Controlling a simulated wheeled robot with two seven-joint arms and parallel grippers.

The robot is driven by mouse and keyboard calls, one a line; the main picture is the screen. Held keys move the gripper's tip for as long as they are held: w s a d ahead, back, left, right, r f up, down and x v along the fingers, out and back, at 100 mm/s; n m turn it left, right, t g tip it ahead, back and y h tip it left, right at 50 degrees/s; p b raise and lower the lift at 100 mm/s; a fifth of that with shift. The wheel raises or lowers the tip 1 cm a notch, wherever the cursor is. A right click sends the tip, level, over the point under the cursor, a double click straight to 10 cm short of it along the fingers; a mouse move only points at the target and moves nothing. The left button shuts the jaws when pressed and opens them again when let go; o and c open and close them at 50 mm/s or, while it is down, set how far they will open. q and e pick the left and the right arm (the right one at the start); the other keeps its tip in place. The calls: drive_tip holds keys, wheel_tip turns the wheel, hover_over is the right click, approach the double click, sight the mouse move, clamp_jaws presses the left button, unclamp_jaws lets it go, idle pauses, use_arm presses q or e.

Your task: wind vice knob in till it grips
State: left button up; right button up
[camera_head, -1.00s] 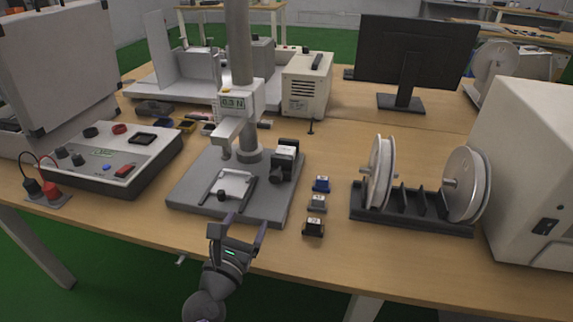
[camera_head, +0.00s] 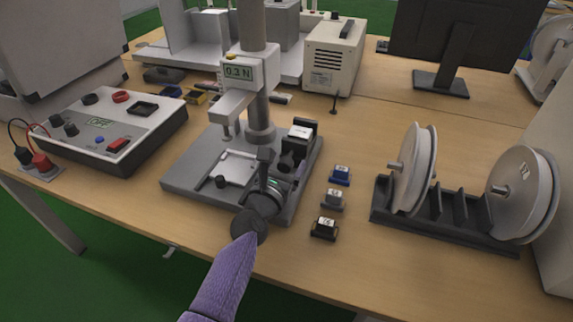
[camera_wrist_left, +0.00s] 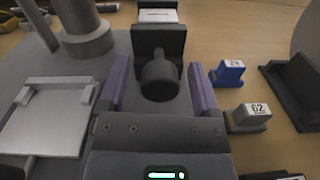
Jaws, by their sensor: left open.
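The small black vice (camera_head: 291,158) stands on the right side of the grey test stand's base plate (camera_head: 190,175). In the left wrist view its dark upright block (camera_wrist_left: 158,38) faces me, with the round black knob (camera_wrist_left: 159,82) sticking out toward me. A block with a white label (camera_wrist_left: 157,16) shows behind the upright block; I cannot tell if the jaws touch it. My left gripper (camera_head: 278,172) is open at the front of the vice. In the wrist view its purple fingers (camera_wrist_left: 158,72) stand on both sides of the knob, with gaps visible. My right gripper is not in view.
The stand's column (camera_head: 256,70) and force gauge (camera_head: 238,75) rise behind the plate. A white fixture (camera_head: 238,167) lies left of the gripper. Small blue (camera_head: 340,175), grey (camera_head: 333,199) and black (camera_head: 324,228) blocks and a spool rack (camera_head: 445,222) are to the right.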

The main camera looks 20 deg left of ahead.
use_arm(q)
drive_tip(key=shift+w, duration=0.15)
clamp_jaws()
